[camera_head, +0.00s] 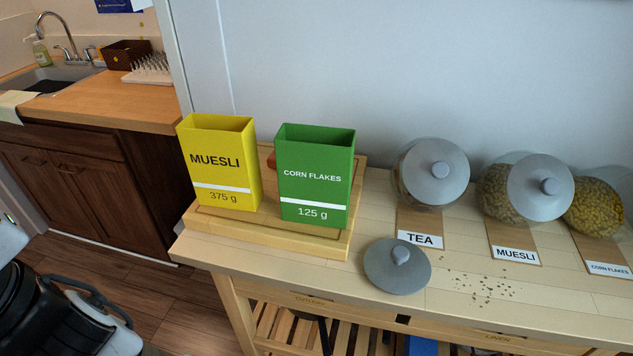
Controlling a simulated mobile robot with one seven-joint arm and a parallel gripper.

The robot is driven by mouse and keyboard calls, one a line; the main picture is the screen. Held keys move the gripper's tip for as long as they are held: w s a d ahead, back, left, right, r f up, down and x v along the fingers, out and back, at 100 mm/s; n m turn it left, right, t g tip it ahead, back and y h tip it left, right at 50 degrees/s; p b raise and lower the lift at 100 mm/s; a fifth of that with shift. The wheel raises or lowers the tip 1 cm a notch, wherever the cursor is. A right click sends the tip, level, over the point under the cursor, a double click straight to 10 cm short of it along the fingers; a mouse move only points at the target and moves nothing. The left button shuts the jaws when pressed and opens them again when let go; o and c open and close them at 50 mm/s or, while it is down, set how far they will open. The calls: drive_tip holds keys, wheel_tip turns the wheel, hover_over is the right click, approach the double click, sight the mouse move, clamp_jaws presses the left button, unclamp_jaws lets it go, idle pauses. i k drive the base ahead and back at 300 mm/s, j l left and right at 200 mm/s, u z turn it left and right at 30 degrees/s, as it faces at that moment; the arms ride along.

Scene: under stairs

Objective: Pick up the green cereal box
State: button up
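The green cereal box (315,178), labelled CORN FLAKES 125 g, stands upright with its top open. It is on a wooden board (230,232) on the wooden table. A yellow box (219,164), labelled MUESLI 375 g, stands just left of it with a narrow gap between them. A small reddish thing, mostly hidden, shows in that gap behind the boxes. Part of my arm shows at the lower left, well away from the green box. I cannot make out my gripper's fingers in this view.
A loose grey lid (397,266) lies on the table right of the board, near scattered crumbs (481,288). A wall rises behind; a sink counter (110,101) is at left.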

sight(314, 164)
drive_tip(key=k+j+z, duration=0.1)
drive_tip(key=z, duration=1.4)
drive_tip(key=k+j, duration=0.15)
drive_tip(key=j, duration=0.15)
drive_tip(key=k+j, duration=0.15)
drive_tip(key=j, duration=0.1)
